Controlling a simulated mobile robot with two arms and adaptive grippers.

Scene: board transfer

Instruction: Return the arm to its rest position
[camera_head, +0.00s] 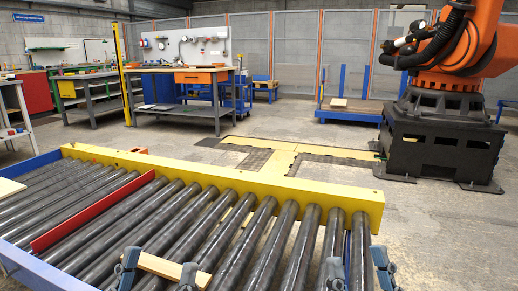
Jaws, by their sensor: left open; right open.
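My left gripper (159,271) is at the bottom edge of the head view, over the rollers. Its two blue-grey fingers are apart. A light wooden board (172,268) shows between and just past them; I cannot tell whether a finger touches it. My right gripper (358,267) is further right at the bottom edge, its fingers apart with only rollers showing between them. Both arms are mostly out of the picture below.
The roller conveyor (270,232) has a yellow far rail (240,185), a red divider (92,215) and a blue side rail. Another light board (10,187) lies at the left edge. An orange robot arm (462,40) stands on a black base at the right.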

